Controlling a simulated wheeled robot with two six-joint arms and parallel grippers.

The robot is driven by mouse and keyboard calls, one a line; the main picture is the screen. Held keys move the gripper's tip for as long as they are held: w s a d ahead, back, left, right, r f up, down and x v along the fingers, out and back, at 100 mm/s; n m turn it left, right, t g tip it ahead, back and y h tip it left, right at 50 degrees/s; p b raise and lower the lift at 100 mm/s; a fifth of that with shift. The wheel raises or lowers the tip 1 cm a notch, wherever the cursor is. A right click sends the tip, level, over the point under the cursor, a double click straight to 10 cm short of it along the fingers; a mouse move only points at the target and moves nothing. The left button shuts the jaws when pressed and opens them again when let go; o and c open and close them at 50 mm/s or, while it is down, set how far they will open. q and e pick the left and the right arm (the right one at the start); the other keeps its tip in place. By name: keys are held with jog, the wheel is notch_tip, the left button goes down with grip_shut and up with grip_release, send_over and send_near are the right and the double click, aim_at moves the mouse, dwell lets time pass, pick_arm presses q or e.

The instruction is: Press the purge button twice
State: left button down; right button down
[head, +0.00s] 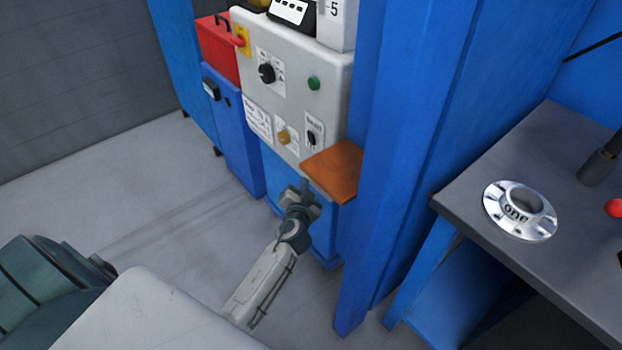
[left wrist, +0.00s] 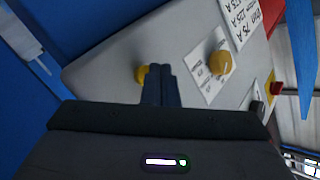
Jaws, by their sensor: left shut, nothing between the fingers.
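The grey welder-like panel (head: 297,85) stands in the blue frame, and it fills the upper part of the left wrist view (left wrist: 110,75). A small round yellow button (left wrist: 139,74) shows on the panel there, partly hidden by my fingers; no purge label is legible. My left gripper (head: 305,187) is shut and empty, low in front of the panel. In the left wrist view its fingertips (left wrist: 160,72) overlap the button's edge; I cannot tell whether they touch it. A yellow knob (left wrist: 221,63) sits to the right, also in the head view (head: 284,136). My right gripper is out of view.
A brown board (head: 334,170) juts out right of my left gripper. A green button (head: 313,83) and black knob (head: 267,73) are higher on the panel. A silver flange (head: 520,210) lies on the right-hand table.

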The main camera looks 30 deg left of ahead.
pick_arm(q)
jog(key=shift+s+a, duration=0.15)
jog(key=shift+s, duration=0.2)
jog(key=shift+s+a, duration=0.3)
jog(key=shift+s, duration=0.45)
jog(key=shift+s+a, duration=0.35)
jog(key=shift+s, duration=0.45)
jog(key=shift+s+a, duration=0.3)
jog(key=shift+s, duration=0.45)
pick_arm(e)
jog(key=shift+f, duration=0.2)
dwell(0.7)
